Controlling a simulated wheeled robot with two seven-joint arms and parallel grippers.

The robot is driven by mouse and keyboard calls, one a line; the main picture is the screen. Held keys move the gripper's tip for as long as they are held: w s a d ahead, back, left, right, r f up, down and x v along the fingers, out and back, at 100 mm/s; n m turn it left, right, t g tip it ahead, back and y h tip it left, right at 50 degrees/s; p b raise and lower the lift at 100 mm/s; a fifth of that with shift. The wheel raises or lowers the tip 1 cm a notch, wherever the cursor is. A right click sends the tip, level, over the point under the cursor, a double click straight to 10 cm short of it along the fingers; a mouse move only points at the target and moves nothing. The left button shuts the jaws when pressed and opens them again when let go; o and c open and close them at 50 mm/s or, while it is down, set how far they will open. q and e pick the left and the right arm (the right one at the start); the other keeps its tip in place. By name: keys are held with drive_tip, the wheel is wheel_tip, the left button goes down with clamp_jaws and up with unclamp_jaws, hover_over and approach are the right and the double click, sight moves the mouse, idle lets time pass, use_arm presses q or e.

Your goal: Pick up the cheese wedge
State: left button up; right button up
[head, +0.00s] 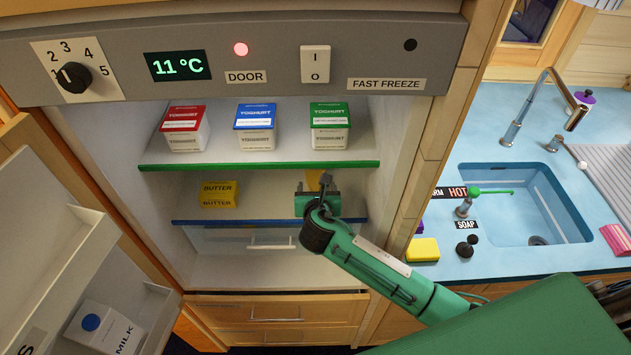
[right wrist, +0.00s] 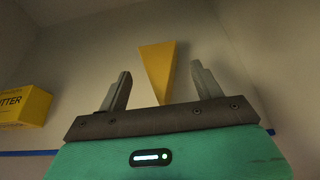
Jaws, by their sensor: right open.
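The cheese wedge (right wrist: 157,68) is a yellow triangular block, seen in the right wrist view just beyond and between my open fingers. In the head view its top (head: 313,179) shows behind my right gripper, on the fridge's middle shelf; the rest is hidden. My right gripper (head: 322,184) is inside the fridge in front of the wedge. In the right wrist view its two fingers (right wrist: 162,88) are apart with nothing held between them. My left gripper is not in view.
A butter box (head: 218,194) stands left of the gripper on the same blue-edged shelf (head: 190,222). Three yoghurt cartons (head: 255,127) stand on the green-edged shelf (head: 260,165) above. The open fridge door holds a milk carton (head: 103,328). The fridge's right wall is close to my arm.

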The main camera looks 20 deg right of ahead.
sight(316, 179)
drive_tip(key=shift+p+x, duration=0.4)
drive_tip(key=shift+x, duration=1.25)
drive_tip(key=shift+a, duration=0.15)
drive_tip(key=c, duration=1.2)
drive_tip(key=shift+o, duration=0.2)
